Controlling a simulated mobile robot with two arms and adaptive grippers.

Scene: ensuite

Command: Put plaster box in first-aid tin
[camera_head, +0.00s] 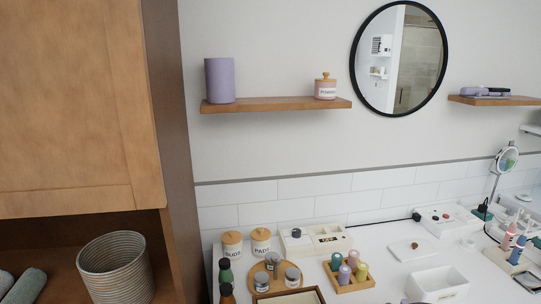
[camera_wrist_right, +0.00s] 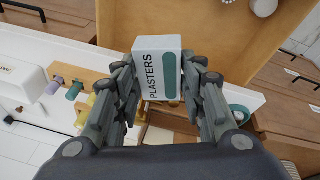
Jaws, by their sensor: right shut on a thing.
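The plaster box (camera_wrist_right: 146,52) is white with a teal panel and the word PLASTERS. In the right wrist view it stands between the fingers of my right gripper (camera_wrist_right: 160,82), which is shut on it. The box's lower part is partly hidden by the fingers. I cannot pick out the first-aid tin for certain in either view. An open white container (camera_head: 437,284) stands on the counter in the head view, with no label that I can read. My left gripper is in neither view.
The white counter (camera_head: 385,240) holds lidded jars (camera_head: 261,241), a wooden stand of small bottles (camera_head: 348,275), a white organiser (camera_head: 315,240) and a round mirror on a stand (camera_head: 507,160). A tall wooden cabinet (camera_head: 75,100) is at the left. A wooden surface (camera_wrist_right: 200,25) lies behind the plaster box.

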